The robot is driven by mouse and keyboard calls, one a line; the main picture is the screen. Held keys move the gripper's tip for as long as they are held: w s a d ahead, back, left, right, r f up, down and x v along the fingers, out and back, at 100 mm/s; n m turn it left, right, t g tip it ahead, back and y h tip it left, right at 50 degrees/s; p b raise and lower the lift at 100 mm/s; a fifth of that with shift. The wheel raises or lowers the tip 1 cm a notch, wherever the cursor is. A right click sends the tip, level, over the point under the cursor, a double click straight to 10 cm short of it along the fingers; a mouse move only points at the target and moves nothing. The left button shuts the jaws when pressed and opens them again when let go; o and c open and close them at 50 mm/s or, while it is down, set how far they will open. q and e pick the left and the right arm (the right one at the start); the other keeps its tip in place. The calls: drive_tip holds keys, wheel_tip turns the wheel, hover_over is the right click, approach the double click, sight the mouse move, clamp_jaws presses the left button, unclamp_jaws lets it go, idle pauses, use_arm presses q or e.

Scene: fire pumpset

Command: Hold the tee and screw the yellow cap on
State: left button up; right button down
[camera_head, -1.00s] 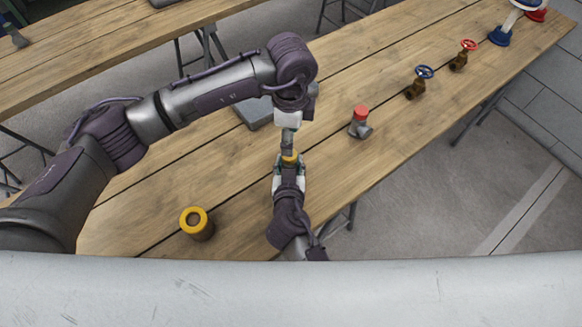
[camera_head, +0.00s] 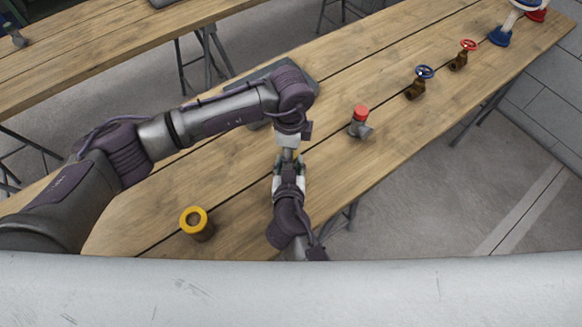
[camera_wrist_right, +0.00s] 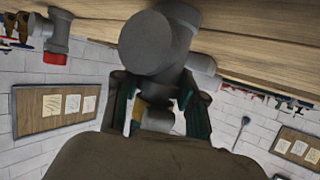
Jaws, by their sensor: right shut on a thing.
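The grey tee (camera_wrist_right: 150,45) is between the dark green fingers of my right gripper (camera_wrist_right: 157,108), which is shut on it. In the head view my right gripper (camera_head: 290,172) hides most of the tee. The yellow cap (camera_head: 297,155) shows as a small patch at the tee's top; it also shows between the fingers in the right wrist view (camera_wrist_right: 139,108). How well it is seated cannot be told. My left gripper (camera_head: 288,154) comes down from above, its fingertips at the cap and partly covering it. Whether they grip it is unclear.
A yellow-topped round part (camera_head: 196,223) stands at the table's near left. A grey fitting with a red cap (camera_head: 360,122), a blue-wheel valve (camera_head: 418,82) and a red-wheel valve (camera_head: 461,56) stand to the right. A dark flat pad (camera_head: 305,79) lies behind my left arm.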

use_arm(q)
drive_tip(key=c, duration=0.5)
use_arm(e)
drive_tip(key=shift+s+d+f, duration=0.1)
drive_tip(key=shift+s+f, duration=0.05)
drive_tip(key=shift+f, duration=0.2)
use_arm(q)
drive_tip(key=o, duration=1.2)
